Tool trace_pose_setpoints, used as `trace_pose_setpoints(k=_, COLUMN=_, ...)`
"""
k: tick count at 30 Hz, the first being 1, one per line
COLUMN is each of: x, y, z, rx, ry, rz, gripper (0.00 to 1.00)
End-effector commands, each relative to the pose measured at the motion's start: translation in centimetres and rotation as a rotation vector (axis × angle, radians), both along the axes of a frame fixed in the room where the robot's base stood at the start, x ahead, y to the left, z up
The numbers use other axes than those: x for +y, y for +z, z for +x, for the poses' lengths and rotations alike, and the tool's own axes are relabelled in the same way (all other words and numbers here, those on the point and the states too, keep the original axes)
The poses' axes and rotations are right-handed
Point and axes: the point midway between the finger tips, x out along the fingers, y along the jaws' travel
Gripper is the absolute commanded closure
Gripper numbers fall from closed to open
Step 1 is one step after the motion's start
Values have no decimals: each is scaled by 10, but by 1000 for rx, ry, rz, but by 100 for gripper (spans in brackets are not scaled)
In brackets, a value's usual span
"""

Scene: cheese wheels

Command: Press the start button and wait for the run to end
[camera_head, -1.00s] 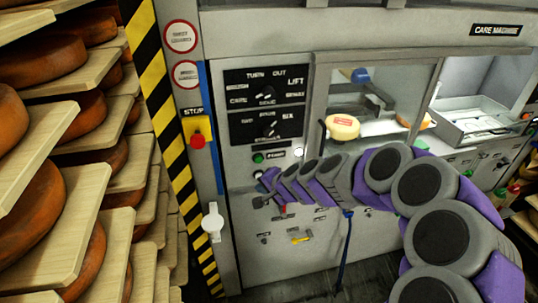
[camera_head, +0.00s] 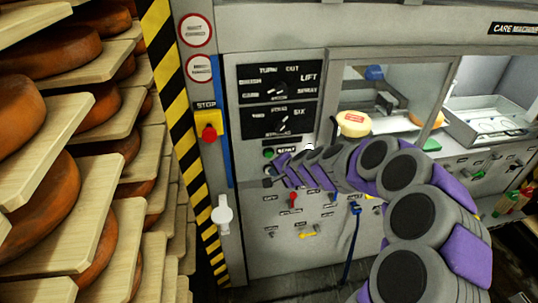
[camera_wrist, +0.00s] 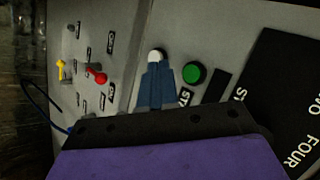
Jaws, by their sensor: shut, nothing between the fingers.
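The green start button (camera_head: 268,153) sits on the grey machine front, left of a small START label (camera_head: 287,150), below the dial panel. In the wrist view the green button (camera_wrist: 194,73) shows whole and uncovered. My gripper (camera_head: 268,177) is shut and empty, just below the button in the head view. In the wrist view my shut blue-grey fingers (camera_wrist: 156,66) are beside the green button, apart from it in the picture. A white round part (camera_wrist: 155,53) shows just past their tips; I cannot tell whether they touch it.
A red stop button (camera_head: 209,132) on a yellow plate is at the left of the panel. Two dials (camera_head: 279,88) are above the start button. Small levers (camera_head: 307,232) are below. A cheese wheel (camera_head: 354,123) sits in the machine window. Shelves of cheese (camera_head: 100,130) stand close at left.

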Motion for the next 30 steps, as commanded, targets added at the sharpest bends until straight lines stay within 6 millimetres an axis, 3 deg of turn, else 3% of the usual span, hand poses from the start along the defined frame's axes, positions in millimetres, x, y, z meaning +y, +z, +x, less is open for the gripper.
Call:
trace_pose_setpoints(k=6, x=8, y=0, z=27, rx=-1, ry=0, rz=-1, gripper=100)
trace_pose_setpoints(k=12, x=13, y=-1, z=41, rx=2, ry=3, rz=0, gripper=100)
trace_pose_setpoints(k=30, x=14, y=0, z=46, rx=1, ry=3, rz=1, gripper=100)
